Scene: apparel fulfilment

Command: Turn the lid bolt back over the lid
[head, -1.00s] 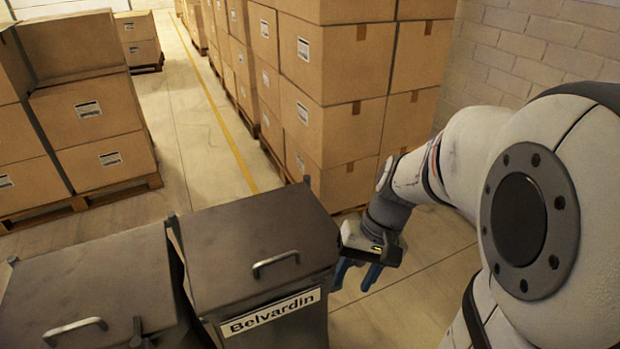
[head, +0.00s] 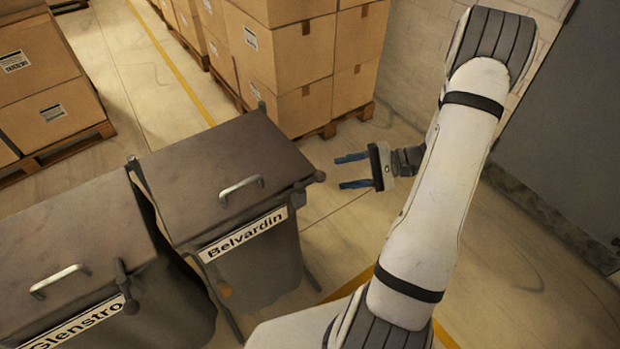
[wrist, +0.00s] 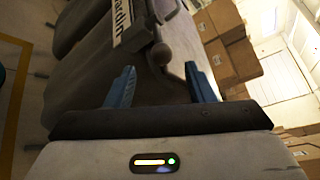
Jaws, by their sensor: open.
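The grey bin labelled Belvardin (head: 255,265) has its lid (head: 215,165) down, with a pale handle on top. Its lid bolt (head: 319,176) shows as a dark round knob at the lid's right corner. In the wrist view the bolt's ball knob (wrist: 160,54) and arm show beside the label, between my fingers in the picture. My gripper (head: 340,173) is open and empty, right of the bin, with blue fingers pointing left at the bolt. A small gap separates the fingertips from the knob in the head view. The fingers also show in the wrist view (wrist: 159,68).
A second grey bin labelled Glenstro (head: 170,305) stands at the left, with its own bolt (head: 130,305) at its right corner. Stacked cartons (head: 290,70) stand on a pallet behind. Floor to the right of the Belvardin bin is clear.

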